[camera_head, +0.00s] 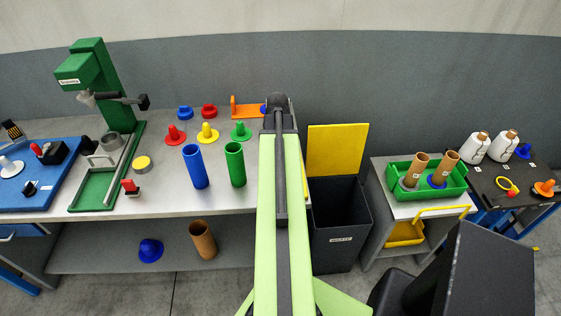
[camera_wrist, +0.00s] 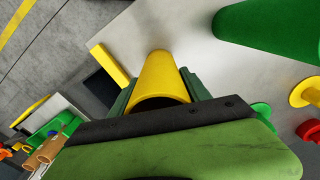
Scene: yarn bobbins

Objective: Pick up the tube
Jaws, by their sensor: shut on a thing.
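A yellow tube (camera_wrist: 163,75) is between the two fingers of my gripper (camera_wrist: 157,92) in the wrist view. The gripper is shut on it, and the tube's open end faces the camera. In the head view my arm hides the gripper and nearly all of this tube. A green tube (camera_head: 235,164) and a blue tube (camera_head: 195,167) stand upright on the workbench, left of my arm. The green tube also shows large at the upper right of the wrist view (camera_wrist: 272,30). A brown tube (camera_head: 203,240) stands on the lower shelf.
Red, yellow and green bobbin holders (camera_head: 207,134) stand behind the tubes. A green press (camera_head: 95,75) is at the left. A dark waste bin (camera_head: 340,239) with a yellow lid is right of the bench. A green crate (camera_head: 402,209) with brown tubes stands further right.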

